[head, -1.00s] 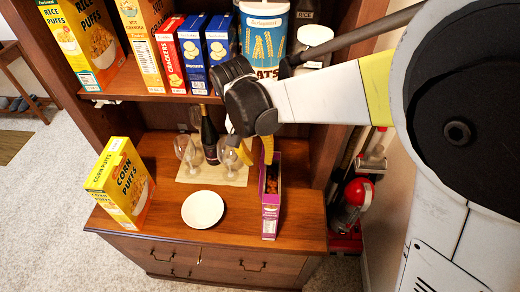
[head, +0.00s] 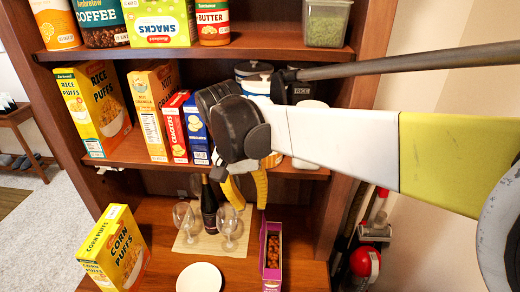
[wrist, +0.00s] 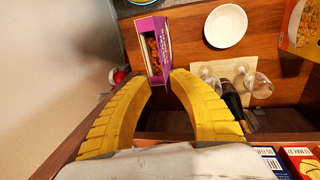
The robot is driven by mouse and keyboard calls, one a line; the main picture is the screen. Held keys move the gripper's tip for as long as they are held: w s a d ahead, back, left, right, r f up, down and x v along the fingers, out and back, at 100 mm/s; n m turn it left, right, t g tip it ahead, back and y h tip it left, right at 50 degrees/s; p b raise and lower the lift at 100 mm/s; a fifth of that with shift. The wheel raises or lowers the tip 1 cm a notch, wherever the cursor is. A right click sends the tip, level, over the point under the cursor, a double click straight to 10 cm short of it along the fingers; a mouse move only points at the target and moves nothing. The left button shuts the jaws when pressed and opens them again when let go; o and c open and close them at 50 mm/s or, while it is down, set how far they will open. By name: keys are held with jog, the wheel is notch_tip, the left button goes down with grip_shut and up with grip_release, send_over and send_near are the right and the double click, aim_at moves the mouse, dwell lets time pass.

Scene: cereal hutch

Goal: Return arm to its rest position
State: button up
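My gripper (head: 246,188) hangs in front of the hutch, above the counter, with its yellow fingers pointing down. In the wrist view my gripper (wrist: 163,85) has its two fingers apart with nothing between the tips. The open purple box (wrist: 153,48) with brown contents lies beyond the fingertips, apart from them. In the head view the purple box (head: 270,258) stands on the counter at the right, below my gripper. My arm reaches in from the right edge of the head view.
A yellow Corn Puffs box (head: 115,250), a white bowl (head: 199,279), wine glasses (head: 228,222) and a dark bottle (head: 208,208) are on the counter. Cereal and cracker boxes, such as Rice Puffs (head: 92,108), line the shelf behind. A red appliance (head: 364,262) stands right of the hutch.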

jog(key=s+d+f+t+y+b, duration=0.1)
jog(key=s+d+f+t+b, duration=0.2)
jog(key=d, duration=0.9)
jog(key=s+d+f+t+y+b, duration=0.1)
jog(key=s+d+f+t+b, duration=0.3)
jog(key=d, duration=0.8)
jog(key=s+f+b, duration=0.2)
jog(key=s+f, duration=0.1)
jog(key=shift+s+f, duration=0.35)
jog(key=shift+s, duration=0.05)
